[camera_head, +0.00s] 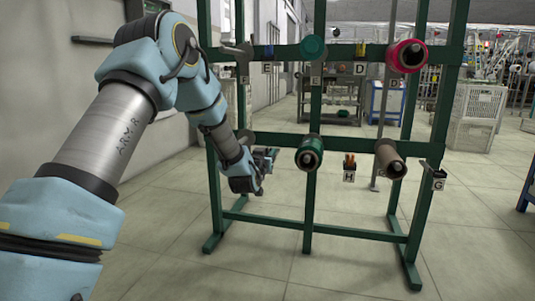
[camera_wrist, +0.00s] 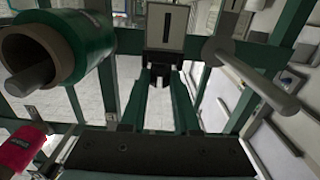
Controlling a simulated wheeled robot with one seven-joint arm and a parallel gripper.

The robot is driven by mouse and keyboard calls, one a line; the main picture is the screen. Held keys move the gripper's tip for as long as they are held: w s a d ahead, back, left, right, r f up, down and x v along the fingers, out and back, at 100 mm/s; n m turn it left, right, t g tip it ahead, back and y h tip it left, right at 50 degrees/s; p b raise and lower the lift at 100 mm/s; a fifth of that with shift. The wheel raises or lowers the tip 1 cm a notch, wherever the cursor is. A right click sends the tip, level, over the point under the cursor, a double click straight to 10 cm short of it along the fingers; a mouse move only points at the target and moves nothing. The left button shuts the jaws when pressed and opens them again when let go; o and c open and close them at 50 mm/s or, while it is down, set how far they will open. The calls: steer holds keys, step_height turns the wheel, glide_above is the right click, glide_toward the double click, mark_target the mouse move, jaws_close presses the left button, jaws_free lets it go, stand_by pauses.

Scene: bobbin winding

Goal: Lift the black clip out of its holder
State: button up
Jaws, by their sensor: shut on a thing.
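In the wrist view my gripper (camera_wrist: 161,76) is shut on the black clip (camera_wrist: 160,82), a small dark piece between its two green fingers. The clip is at the holder (camera_wrist: 165,62), a black block by a white plate marked with a black bar. Fingers and shadow partly hide the clip, so I cannot tell how deep it sits. In the head view my gripper (camera_head: 267,160) is at the left part of the green rack (camera_head: 312,190), left of the green spool (camera_head: 310,153). Clip and holder cannot be made out there.
In the wrist view a green spool (camera_wrist: 60,50) is close on the left and a bare grey peg (camera_wrist: 250,75) on the right. In the head view a brown spool (camera_head: 390,157) and a red spool (camera_head: 406,55) hang at the right. The floor before the rack is clear.

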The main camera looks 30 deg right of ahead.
jaws_close()
steer(key=shift+r, duration=0.35)
steer(key=shift+r+p, duration=0.95)
steer(key=shift+r, duration=0.5)
steer(key=b+v, duration=0.1)
steer(key=v, duration=0.8)
